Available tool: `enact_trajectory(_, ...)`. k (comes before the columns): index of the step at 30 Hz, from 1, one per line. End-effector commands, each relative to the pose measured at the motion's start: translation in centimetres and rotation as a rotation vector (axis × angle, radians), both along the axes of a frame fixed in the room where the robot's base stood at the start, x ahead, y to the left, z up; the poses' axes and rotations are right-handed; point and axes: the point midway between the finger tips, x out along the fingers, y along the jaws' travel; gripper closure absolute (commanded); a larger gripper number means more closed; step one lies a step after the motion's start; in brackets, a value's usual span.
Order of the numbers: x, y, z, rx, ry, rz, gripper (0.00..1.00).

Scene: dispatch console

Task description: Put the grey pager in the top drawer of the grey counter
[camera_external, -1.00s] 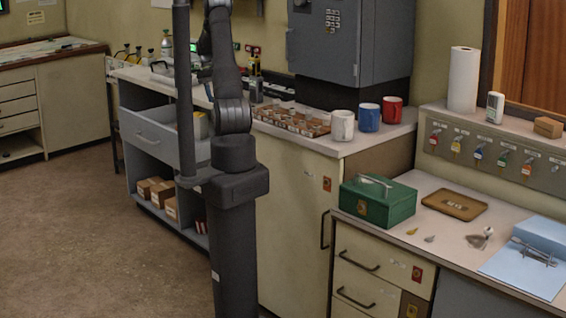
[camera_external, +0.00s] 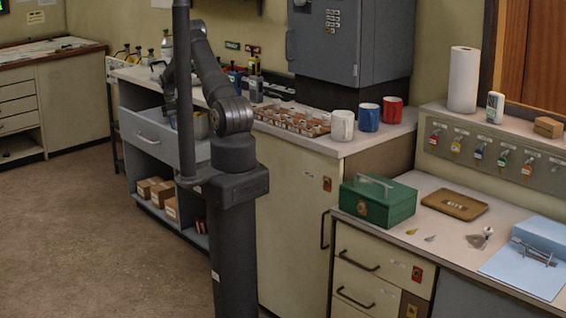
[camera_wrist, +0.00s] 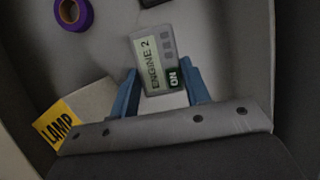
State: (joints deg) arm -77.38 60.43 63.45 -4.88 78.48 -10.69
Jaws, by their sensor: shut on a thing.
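The grey pager (camera_wrist: 154,55), with a screen reading ENGINE 2 and an ON label, is between the blue fingers of my gripper (camera_wrist: 160,83) in the wrist view. My gripper is shut on it. Below it is the grey inside of a drawer; how high the pager hangs above the floor, I cannot tell. In the external view the top drawer (camera_external: 157,140) of the grey counter (camera_external: 131,97) is pulled out.
The drawer holds a purple tape roll (camera_wrist: 73,14), a box with a yellow LAMP label (camera_wrist: 57,126) and a dark thing at the top edge. Drawer walls stand close on both sides. Small boxes (camera_external: 155,190) sit on the open shelf below the drawer.

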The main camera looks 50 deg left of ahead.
Motion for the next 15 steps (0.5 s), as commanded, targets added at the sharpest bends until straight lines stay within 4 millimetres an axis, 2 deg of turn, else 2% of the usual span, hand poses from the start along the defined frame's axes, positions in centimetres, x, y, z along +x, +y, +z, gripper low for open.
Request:
enact_trajectory(3, -1.0, 1.1, -0.8, 0.001, 0.0, 0.001, 0.81)
enact_trajectory(8, -1.3, 1.4, -1.6, -0.001, 0.001, 0.0, 0.81)
enact_trajectory(15, -1.3, 1.3, -4.8, -0.002, 0.001, -0.001, 0.81)
